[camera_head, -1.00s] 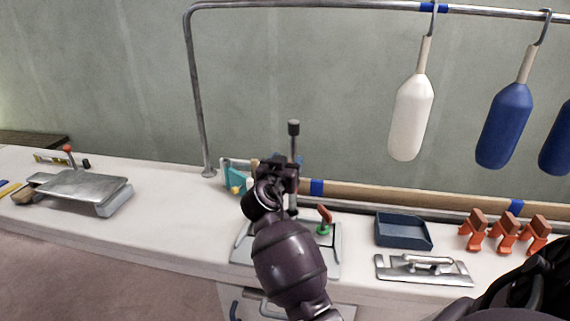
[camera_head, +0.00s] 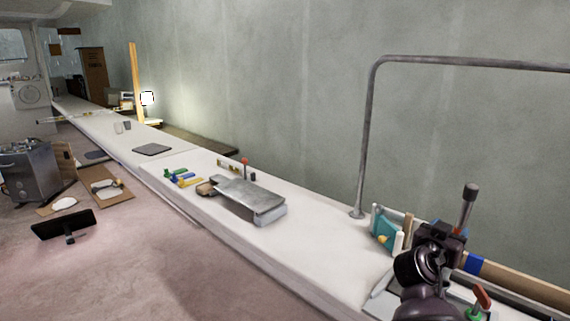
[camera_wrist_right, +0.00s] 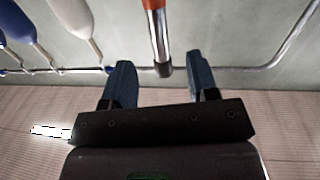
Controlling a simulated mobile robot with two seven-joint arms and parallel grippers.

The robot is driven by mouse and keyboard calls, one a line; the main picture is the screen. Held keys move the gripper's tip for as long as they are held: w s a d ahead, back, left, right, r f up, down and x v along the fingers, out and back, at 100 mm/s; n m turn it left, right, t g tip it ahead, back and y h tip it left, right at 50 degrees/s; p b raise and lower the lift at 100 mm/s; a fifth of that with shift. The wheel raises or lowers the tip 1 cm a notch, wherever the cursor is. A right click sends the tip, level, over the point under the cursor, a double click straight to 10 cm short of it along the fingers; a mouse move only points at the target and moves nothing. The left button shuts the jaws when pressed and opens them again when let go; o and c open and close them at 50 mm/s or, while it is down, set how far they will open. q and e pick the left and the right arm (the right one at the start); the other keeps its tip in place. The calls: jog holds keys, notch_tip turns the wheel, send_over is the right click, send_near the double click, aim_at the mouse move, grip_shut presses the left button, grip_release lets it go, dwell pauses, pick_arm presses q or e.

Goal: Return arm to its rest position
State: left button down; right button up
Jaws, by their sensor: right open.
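My right gripper (camera_head: 440,238) is dark and sits over the counter at the lower right of the head view. In the right wrist view its two blue-grey fingers (camera_wrist_right: 160,80) stand apart, with no object clasped. A metal rod with an orange-red section (camera_wrist_right: 157,40) shows in line with the gap between them; I cannot tell its distance. In the head view an upright lever with a black knob (camera_head: 470,193) stands just behind the gripper. The right arm hides part of the counter. My left gripper is not in view.
The white counter (camera_head: 325,258) runs far left, with a metal plate (camera_head: 249,199) on it. A teal item (camera_head: 385,227) and red-handled valve (camera_head: 481,300) are near the gripper. A bent rail (camera_head: 366,130) rises behind. Hanging fenders (camera_wrist_right: 70,15) show in the wrist view.

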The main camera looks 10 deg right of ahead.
jog(key=w+a+n+t+y, duration=0.3)
jog(key=a+n+t+y, duration=0.2)
jog(key=a+n+y, duration=0.15)
jog(key=s+a+f+n+t+y, duration=0.1)
jog(key=s+a+f+n+y, duration=0.55)
jog(key=f, duration=0.45)
jog(key=s+f+g, duration=0.1)
jog(key=s+f, duration=0.5)
jog(key=s, duration=0.3)
jog(key=s+a+f+m+g+y, duration=0.1)
jog(key=s+f+g, duration=0.1)
jog(key=s+f, duration=0.4)
jog(key=s+a+f+g+y, duration=0.1)
jog(key=s+f, duration=0.5)
jog(key=s, duration=0.7)
jog(key=shift+a+f+g, duration=0.25)
jog(key=shift+f+g, duration=0.15)
jog(key=shift+g, duration=0.3)
